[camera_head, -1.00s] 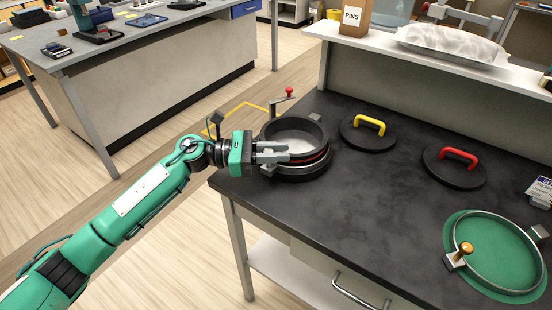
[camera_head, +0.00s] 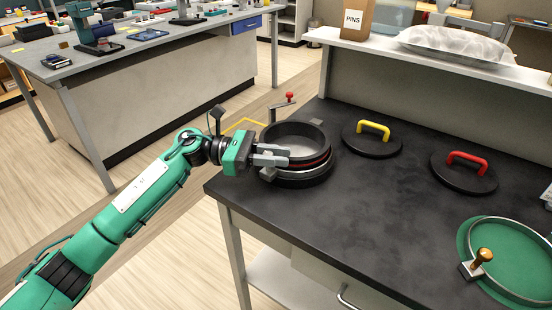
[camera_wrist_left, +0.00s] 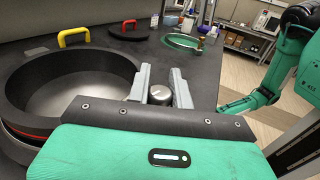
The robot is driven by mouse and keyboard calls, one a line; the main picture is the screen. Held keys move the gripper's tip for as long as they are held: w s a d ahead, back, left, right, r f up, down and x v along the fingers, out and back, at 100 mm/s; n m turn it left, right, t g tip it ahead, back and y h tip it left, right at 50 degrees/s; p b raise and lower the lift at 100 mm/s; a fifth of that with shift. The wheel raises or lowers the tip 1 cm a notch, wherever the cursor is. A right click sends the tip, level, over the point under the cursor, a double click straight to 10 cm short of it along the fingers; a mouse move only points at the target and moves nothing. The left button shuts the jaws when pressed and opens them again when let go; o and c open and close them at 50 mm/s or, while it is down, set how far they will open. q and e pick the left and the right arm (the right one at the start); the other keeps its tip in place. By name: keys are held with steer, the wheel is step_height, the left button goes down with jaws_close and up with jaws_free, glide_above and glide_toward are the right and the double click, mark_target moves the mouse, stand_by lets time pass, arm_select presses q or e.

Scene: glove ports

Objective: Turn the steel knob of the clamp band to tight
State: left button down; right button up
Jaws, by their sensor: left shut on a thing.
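The black round port (camera_head: 296,140) stands near the left corner of the dark bench, with a clamp band (camera_head: 318,164) around it and a red ring line showing. The steel knob (camera_wrist_left: 160,93) sits at the band's side, between the two grey fingers of my left gripper (camera_wrist_left: 161,86) in the wrist view. In the head view my left gripper (camera_head: 282,155) reaches in from the left and is shut on the knob, which its fingers mostly hide there. The knob's marking cannot be read. My right gripper is not in view.
A lever with a red ball (camera_head: 290,96) stands behind the port. Black lids with a yellow handle (camera_head: 373,129) and a red handle (camera_head: 467,160) lie to the right. A green disc with a ring and brass knob (camera_head: 484,255) lies front right. The bench middle is clear.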

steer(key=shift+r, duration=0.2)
arm_select(q)
steer(key=c, duration=1.3)
jaws_free()
steer(key=shift+a, duration=0.1)
steer(key=shift+a, duration=0.3)
steer(key=w+a, duration=0.1)
steer(key=a, duration=0.3)
steer(key=a+b, duration=0.1)
steer(key=a, duration=0.3)
steer(key=w+a+b, duration=0.1)
steer(key=a, duration=0.3)
steer(key=shift+w+a, duration=0.3)
steer(key=shift+a, duration=0.1)
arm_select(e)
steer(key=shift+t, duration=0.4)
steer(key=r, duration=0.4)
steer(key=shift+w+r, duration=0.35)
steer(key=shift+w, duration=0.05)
